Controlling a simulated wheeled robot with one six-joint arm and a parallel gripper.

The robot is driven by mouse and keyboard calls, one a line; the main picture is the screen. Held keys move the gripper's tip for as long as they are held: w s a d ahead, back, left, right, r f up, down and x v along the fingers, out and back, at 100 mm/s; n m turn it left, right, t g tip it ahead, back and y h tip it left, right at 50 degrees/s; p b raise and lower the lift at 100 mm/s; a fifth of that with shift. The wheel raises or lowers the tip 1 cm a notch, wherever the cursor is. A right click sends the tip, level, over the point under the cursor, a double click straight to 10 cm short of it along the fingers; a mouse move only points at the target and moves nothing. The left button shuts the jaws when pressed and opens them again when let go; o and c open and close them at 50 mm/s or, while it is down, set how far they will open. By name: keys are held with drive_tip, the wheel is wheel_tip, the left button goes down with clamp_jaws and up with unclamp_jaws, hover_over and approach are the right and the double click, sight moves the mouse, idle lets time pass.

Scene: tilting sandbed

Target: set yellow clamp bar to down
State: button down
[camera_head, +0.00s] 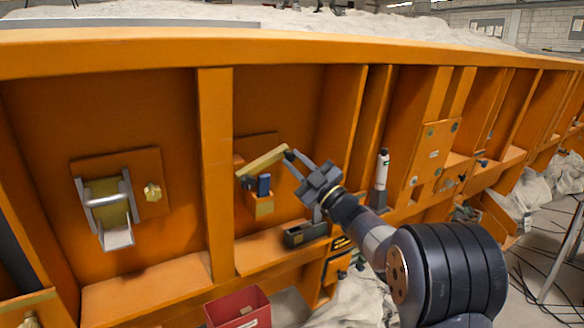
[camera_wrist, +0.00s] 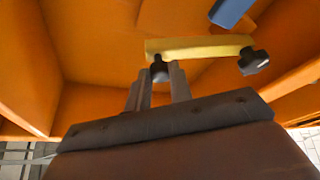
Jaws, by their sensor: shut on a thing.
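The yellow clamp bar (camera_head: 262,161) is on the orange panel bay in the head view, tilted with its right end higher. Below it are a blue block (camera_head: 264,184) and a yellow block (camera_head: 264,207). My gripper (camera_head: 295,164) is at the bar's right end. In the wrist view the bar (camera_wrist: 205,45) crosses above my fingers (camera_wrist: 160,84), which are shut on a small black knob (camera_wrist: 158,69) at one end of the bar. A second dark knob (camera_wrist: 255,62) is at its other end. The fingers partly hide the gripped knob.
A silver latch (camera_head: 107,203) is in the bay to the left, past an orange rib (camera_head: 215,170). A dark box (camera_head: 304,234) sits on the ledge below my gripper. A red bin (camera_head: 238,306) stands lower. A white-and-black cylinder (camera_head: 381,175) is to the right.

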drive_tip(key=shift+w+f+m+t+h+b, duration=0.25)
drive_tip(key=shift+f+m+t+b, duration=0.25)
drive_tip(key=shift+f+m+b, duration=0.5)
drive_tip(key=shift+w+f+m+t+h+b, duration=0.1)
drive_tip(key=shift+f+m+t+h+b, duration=0.4)
drive_tip(key=shift+m, duration=0.75)
drive_tip(key=shift+w+f+m+t+h+b, duration=0.2)
drive_tip(key=shift+f+m+t+b, duration=0.3)
drive_tip(key=shift+f+m+b, duration=0.55)
drive_tip(key=c, duration=1.5)
unclamp_jaws()
drive_tip(key=shift+c, duration=0.2)
drive_tip(key=b+v, duration=0.1)
drive_tip(key=v, duration=0.9)
drive_tip(key=shift+s+d+f, duration=0.15)
drive_tip(key=shift+s+d, duration=0.05)
drive_tip(key=shift+s, duration=0.15)
